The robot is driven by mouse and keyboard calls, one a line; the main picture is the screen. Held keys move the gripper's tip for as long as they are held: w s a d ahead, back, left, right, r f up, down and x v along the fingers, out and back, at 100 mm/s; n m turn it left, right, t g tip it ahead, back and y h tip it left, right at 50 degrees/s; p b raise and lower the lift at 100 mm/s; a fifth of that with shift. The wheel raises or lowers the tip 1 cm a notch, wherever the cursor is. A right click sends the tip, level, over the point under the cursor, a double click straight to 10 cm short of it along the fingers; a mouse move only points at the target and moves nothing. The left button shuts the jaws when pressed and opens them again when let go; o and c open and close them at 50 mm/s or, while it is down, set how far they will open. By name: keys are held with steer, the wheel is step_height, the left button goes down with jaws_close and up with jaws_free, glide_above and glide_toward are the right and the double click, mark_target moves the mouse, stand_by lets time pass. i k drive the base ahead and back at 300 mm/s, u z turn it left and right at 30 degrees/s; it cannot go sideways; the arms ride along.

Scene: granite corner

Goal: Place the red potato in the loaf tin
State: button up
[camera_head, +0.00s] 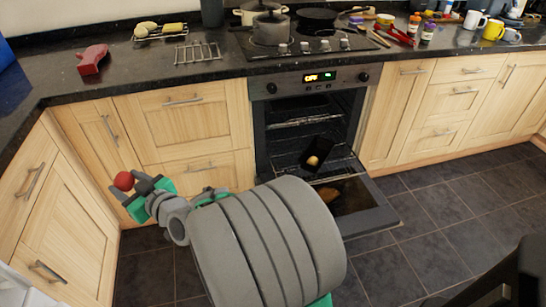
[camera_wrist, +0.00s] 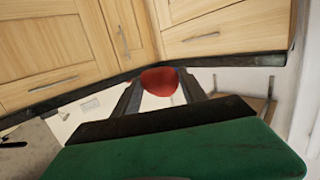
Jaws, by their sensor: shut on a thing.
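The red potato (camera_head: 124,181) is a small red rounded thing at the left in the head view, in front of the wooden cabinets. It also shows between my fingers in the wrist view (camera_wrist: 159,81). My gripper (camera_head: 136,186) is shut on it and holds it in the air below counter height. A dark tin (camera_head: 318,151), which looks like the loaf tin, sits inside the open oven (camera_head: 310,115). A small pale round thing (camera_head: 313,161) lies in it.
The oven door (camera_head: 372,222) is folded down into the floor space, with a brownish thing (camera_head: 329,197) seen on it. Wooden cabinets (camera_head: 190,125) flank the oven. The granite counter (camera_head: 140,75) above carries a wire rack (camera_head: 197,52), pots and several mugs. The tiled floor (camera_head: 450,210) is clear at the right.

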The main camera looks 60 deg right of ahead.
mark_target(320, 154)
steer(key=i, duration=1)
steer(key=z, duration=1.5)
steer(key=i, duration=0.5)
steer(key=z, duration=0.05)
